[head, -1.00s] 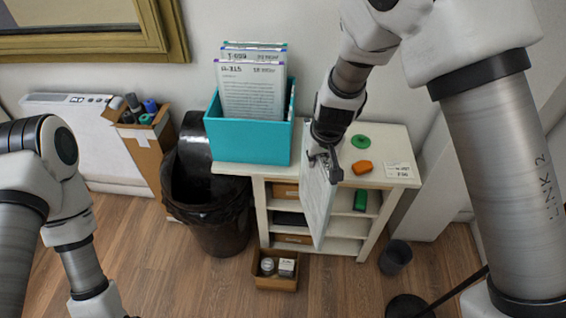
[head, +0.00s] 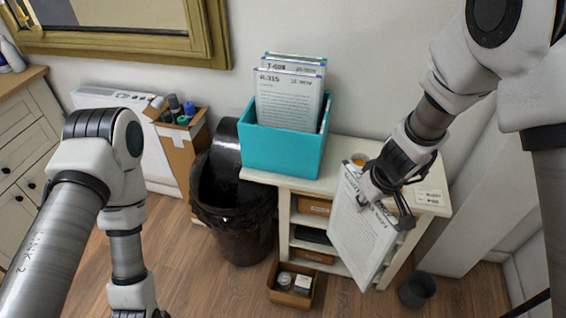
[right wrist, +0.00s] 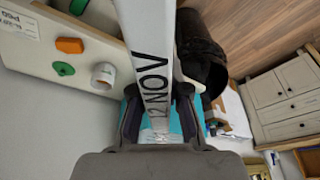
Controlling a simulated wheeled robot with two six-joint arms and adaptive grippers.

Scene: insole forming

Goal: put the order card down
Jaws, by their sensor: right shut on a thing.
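My right gripper (head: 385,195) is shut on a white printed order card (head: 358,238). The card hangs tilted in front of the white cabinet, its printed face towards the head camera. A teal box (head: 283,153) stands on the cabinet top to the left of the gripper. Several other cards (head: 288,100) stand upright in it, the front one marked R-315. Of my left arm only links show; its gripper is out of frame.
The cabinet top (head: 345,150) also bears a small label (head: 428,196); the wrist view shows an orange piece (right wrist: 69,45), a green ring (right wrist: 63,68) and a white roll (right wrist: 103,75). A black bin (head: 232,210) stands left. A small carton (head: 291,284) and dark cup (head: 417,290) are on the floor.

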